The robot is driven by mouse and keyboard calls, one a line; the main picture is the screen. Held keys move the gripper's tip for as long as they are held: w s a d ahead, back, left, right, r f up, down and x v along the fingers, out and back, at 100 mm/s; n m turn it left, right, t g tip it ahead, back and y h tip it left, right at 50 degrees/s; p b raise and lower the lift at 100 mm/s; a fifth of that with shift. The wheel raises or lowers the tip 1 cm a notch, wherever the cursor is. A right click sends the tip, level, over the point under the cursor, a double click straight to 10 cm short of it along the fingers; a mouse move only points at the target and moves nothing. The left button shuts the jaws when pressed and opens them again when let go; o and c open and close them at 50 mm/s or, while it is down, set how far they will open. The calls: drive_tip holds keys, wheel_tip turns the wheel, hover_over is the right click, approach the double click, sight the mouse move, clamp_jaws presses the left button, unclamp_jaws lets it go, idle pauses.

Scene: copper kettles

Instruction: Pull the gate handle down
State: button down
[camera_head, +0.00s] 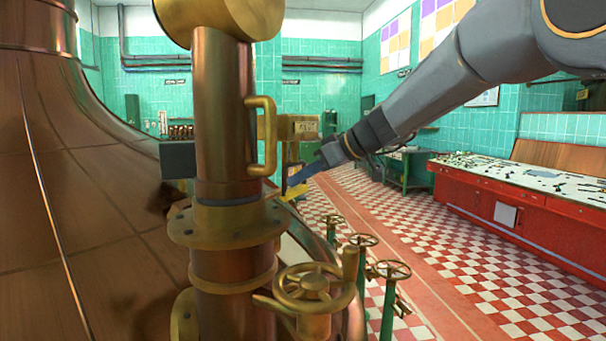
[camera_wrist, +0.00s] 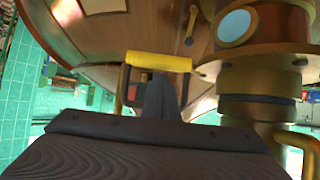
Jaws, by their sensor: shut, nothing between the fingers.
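A handle with a yellow grip bar (camera_wrist: 158,62) and dark side arms is in the middle of the wrist view. In the head view its yellow part (camera_head: 296,191) shows just right of the brass column, partly hidden. My gripper (camera_wrist: 161,82) is shut and empty. Its fingertips are at the yellow bar, between the side arms; I cannot tell whether they touch it. In the head view my gripper (camera_head: 295,179) reaches in from the upper right to just above the yellow part.
A thick brass column (camera_head: 222,120) with a D-shaped handle (camera_head: 268,135) stands close left of my gripper. A large copper kettle (camera_head: 75,200) fills the left. Valve handwheels (camera_head: 314,287) stand below. A red control desk (camera_head: 500,205) is at right, with open checkered floor (camera_head: 410,240) between.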

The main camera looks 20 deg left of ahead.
drive_tip(key=shift+f, duration=0.1)
wheel_tip(320, 180, down, 8)
drive_tip(key=b, duration=1.1)
drive_tip(key=shift+d, duration=0.15)
drive_tip(key=b+v, duration=0.3)
drive_tip(key=v, duration=0.7)
drive_tip(key=shift+r, duration=0.45)
